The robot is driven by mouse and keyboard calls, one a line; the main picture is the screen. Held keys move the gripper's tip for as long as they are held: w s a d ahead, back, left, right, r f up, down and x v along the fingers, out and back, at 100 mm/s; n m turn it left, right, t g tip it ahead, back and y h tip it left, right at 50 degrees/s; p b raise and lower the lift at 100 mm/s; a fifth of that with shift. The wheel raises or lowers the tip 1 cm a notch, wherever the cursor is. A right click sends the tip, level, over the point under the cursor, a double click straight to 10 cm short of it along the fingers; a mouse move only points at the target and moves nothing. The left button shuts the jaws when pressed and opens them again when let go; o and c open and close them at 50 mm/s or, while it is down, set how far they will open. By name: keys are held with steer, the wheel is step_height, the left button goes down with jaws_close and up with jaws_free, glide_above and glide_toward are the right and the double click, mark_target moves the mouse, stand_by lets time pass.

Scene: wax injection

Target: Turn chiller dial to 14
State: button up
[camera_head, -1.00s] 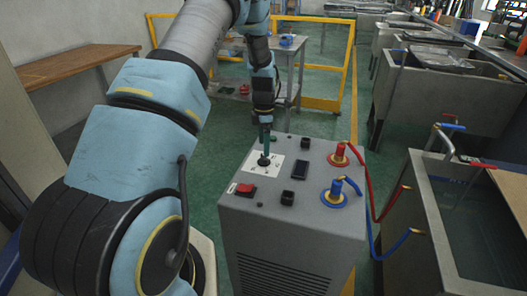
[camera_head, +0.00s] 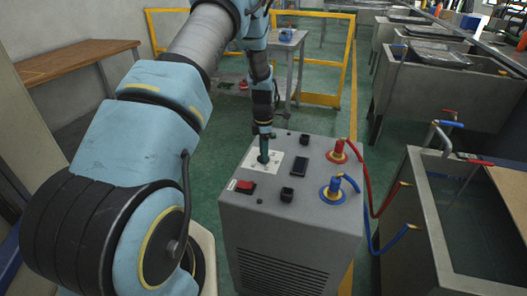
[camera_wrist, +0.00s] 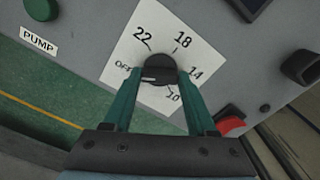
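The black chiller dial (camera_wrist: 160,70) sits on a white plate marked OFF, 22, 18, 14 and 10 (camera_wrist: 122,50). Its white mark is on the lower left side, nearest OFF. In the head view the plate (camera_head: 272,163) is on the chiller's top (camera_head: 310,206). My gripper (camera_wrist: 160,72) points down at the dial, with one green finger on each side. The fingers are apart, and slim gaps seem to separate them from the dial. In the head view my gripper (camera_head: 263,154) stands over the dial, hiding most of it.
A red switch (camera_head: 245,187), black sockets, and red (camera_head: 338,152) and blue (camera_head: 334,188) hose fittings share the chiller top. A green PUMP button (camera_wrist: 41,9) is beside the plate. A water tank (camera_head: 440,230) stands to the right.

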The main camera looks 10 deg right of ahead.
steer(key=c, duration=0.8)
